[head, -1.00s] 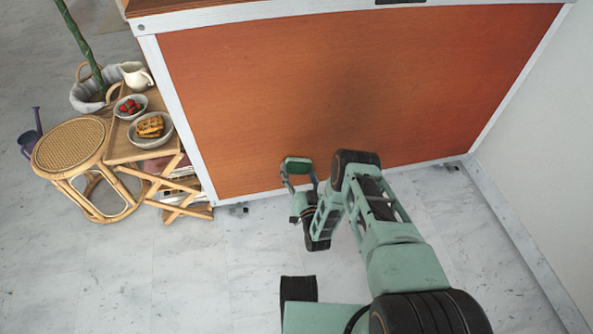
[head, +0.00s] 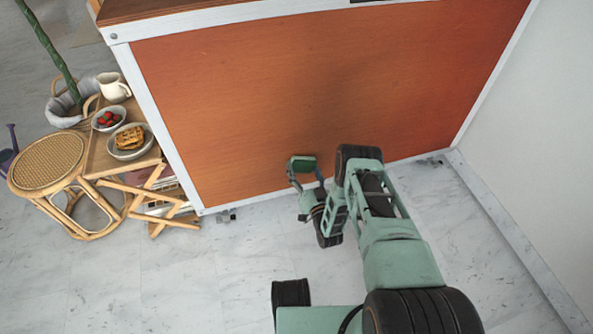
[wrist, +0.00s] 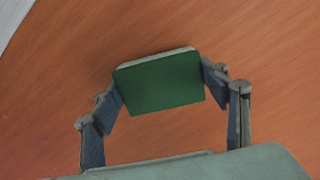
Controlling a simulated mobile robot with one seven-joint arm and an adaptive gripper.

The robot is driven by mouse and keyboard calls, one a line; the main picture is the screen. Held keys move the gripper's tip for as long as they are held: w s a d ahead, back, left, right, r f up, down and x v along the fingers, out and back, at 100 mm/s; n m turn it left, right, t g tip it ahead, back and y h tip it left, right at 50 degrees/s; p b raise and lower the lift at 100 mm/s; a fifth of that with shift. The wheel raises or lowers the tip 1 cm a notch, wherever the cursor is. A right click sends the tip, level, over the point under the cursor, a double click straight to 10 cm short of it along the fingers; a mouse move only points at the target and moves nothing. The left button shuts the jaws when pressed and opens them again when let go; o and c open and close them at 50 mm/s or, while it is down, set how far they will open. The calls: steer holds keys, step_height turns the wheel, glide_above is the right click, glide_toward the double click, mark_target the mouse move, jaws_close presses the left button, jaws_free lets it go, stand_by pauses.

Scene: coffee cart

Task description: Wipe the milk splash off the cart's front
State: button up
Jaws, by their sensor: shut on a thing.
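The cart's front (head: 290,95) is an orange-brown wood panel in a pale metal frame. My gripper (head: 303,168) is at the lower part of this panel, left of my forearm. In the wrist view my gripper (wrist: 162,88) is shut on a green sponge (wrist: 160,85) with a pale layer on its far side. The sponge faces the panel (wrist: 270,60); I cannot tell whether it touches it. The sponge also shows small in the head view (head: 303,161). I see no milk splash on the visible panel; my arm hides part of the lower panel.
A wicker stool (head: 47,165) and a small folding table (head: 98,158) stand left of the cart, with a waffle bowl (head: 130,141), a strawberry bowl (head: 108,119) and a white jug (head: 114,88). A pale wall (head: 540,150) closes off the right. The marble floor (head: 200,285) in front is clear.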

mark_target(314, 166)
steer(key=shift+w+d, duration=0.3)
steer(key=shift+d, duration=0.65)
steer(key=shift+w+d, duration=0.25)
steer(key=shift+d, duration=0.7)
steer(key=shift+s+a, duration=0.4)
steer(key=shift+a, duration=1)
steer(key=shift+s+a, duration=0.4)
steer(key=shift+a, duration=0.95)
steer(key=shift+s+a, duration=0.4)
steer(key=shift+a, duration=1)
steer(key=shift+s+a, duration=0.2)
steer(key=shift+a, duration=0.65)
steer(key=shift+s+a, duration=0.15)
steer(key=shift+a, duration=0.65)
steer(key=shift+s, duration=0.1)
